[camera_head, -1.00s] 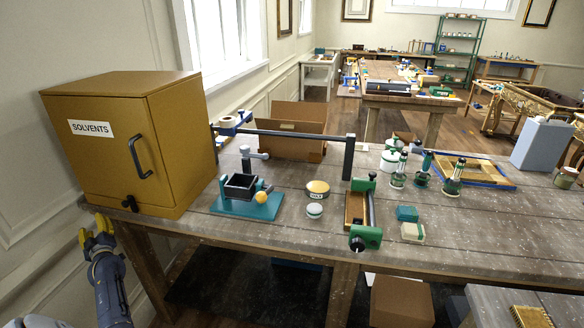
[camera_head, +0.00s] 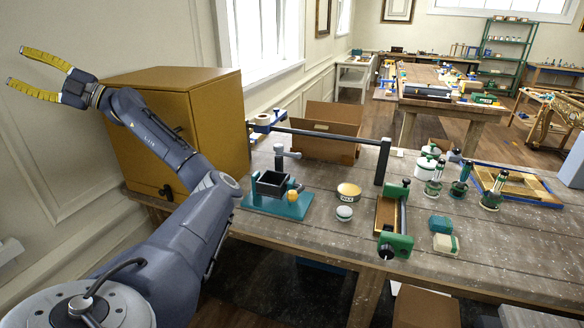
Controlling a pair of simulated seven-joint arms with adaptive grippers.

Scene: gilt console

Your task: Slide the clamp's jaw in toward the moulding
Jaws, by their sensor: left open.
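A green-ended clamp (camera_head: 398,243) lies along the workbench, right of centre. It has a green block at each end, a dark rod between them and a black knob at the near end. A brown wooden piece (camera_head: 386,214), seemingly the moulding, lies along the rod's left side; I cannot tell whether a jaw touches it. My left gripper (camera_head: 17,67) is at the upper left, in front of the wall, with its yellow fingers spread and empty. It is far from the clamp. My right gripper is not in view.
My left arm partly hides the ochre cabinet (camera_head: 218,105). A dark bar (camera_head: 330,134) spans the bench's back, before a cardboard box (camera_head: 330,120). A teal-based fixture (camera_head: 280,207), a round tin (camera_head: 349,190), small blocks (camera_head: 440,224) and several bottles (camera_head: 433,190) surround the clamp.

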